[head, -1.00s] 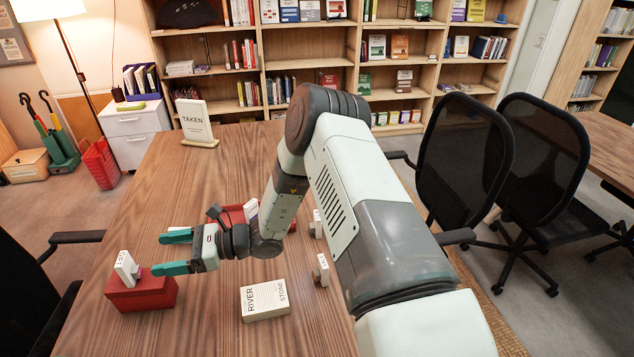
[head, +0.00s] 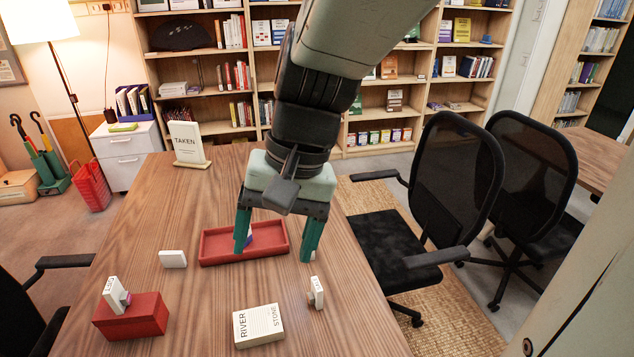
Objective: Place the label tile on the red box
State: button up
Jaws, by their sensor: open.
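The red box (head: 130,320) sits at the left front of the table. A white label tile (head: 112,294) with dark lettering, perhaps "LOST", stands tilted on top of it, with a small pinkish part at its side. My gripper (head: 274,252) is open, pointing down over the red tray (head: 220,258), to the right of and behind the box. Its left finger is in front of a blue and white thing in the tray, which it partly hides. No tile shows between the fingers. Whether the fingertips touch the tray or table is unclear.
A blank-looking white tile (head: 172,259) lies left of the tray. Another white tile (head: 317,292) stands near the right table edge. A "RIVER STONE" book (head: 259,326) lies in front. A "TAKEN" sign (head: 188,143) stands at the back left.

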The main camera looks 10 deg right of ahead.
jog(key=s+d+r+n+t+h, duration=0.2)
jog(key=s+d+r+t+h, duration=0.1)
jog(key=s+d+r+t, duration=0.3)
notch_tip(320, 180, up, 3)
jog(key=shift+s+d+f, duration=0.2)
jog(key=shift+s+d, duration=0.2)
jog(key=shift+d, duration=0.55)
